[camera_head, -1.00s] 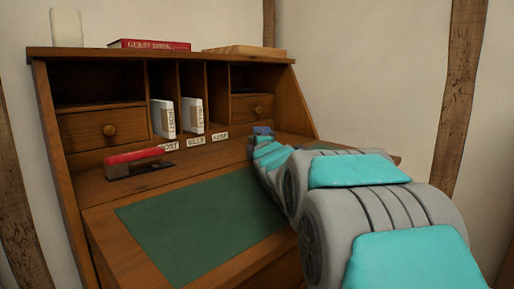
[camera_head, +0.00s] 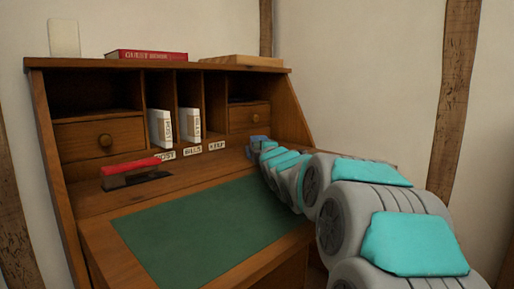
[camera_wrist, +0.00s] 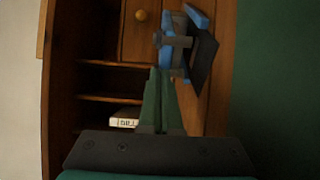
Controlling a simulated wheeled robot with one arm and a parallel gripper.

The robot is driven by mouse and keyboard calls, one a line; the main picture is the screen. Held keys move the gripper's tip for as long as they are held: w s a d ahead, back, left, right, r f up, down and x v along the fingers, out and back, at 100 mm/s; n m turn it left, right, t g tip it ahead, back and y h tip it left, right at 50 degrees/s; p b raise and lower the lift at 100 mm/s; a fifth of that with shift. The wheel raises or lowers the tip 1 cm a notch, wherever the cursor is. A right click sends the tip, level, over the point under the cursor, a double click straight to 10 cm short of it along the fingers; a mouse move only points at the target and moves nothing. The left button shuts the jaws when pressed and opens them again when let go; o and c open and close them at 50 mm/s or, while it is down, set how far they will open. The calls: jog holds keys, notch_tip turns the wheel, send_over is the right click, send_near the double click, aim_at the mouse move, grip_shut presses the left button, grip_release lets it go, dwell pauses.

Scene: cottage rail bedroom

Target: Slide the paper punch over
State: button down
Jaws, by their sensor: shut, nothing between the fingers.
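The blue paper punch with a dark base (camera_wrist: 172,48) sits on the wooden ledge in front of the right-hand drawer, at the top of the wrist view. In the head view only a small blue part of it (camera_head: 258,141) shows at the end of my arm; my arm hides the rest. My gripper (camera_wrist: 155,72) is shut and empty, its green fingers together and pointing at the punch. The tips are very close to its near side; I cannot tell whether they touch.
A red-handled stapler-like tool (camera_head: 135,171) lies on the ledge at left. White packets (camera_head: 161,128) stand in the pigeonholes above small labels. The green writing mat (camera_head: 195,228) is clear. A red guest book (camera_head: 146,55) lies on top of the desk.

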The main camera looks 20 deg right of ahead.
jog(key=shift+w+d+p, duration=0.55)
jog(key=shift+w+d, duration=0.15)
jog(key=shift+d, duration=0.3)
jog(key=shift+s, duration=0.1)
jog(key=shift+s+a, duration=0.25)
jog(key=shift+s, duration=1)
jog(key=shift+s+a, duration=0.2)
jog(key=shift+s, duration=1.1)
jog(key=shift+s+a, duration=0.25)
jog(key=shift+s, duration=1)
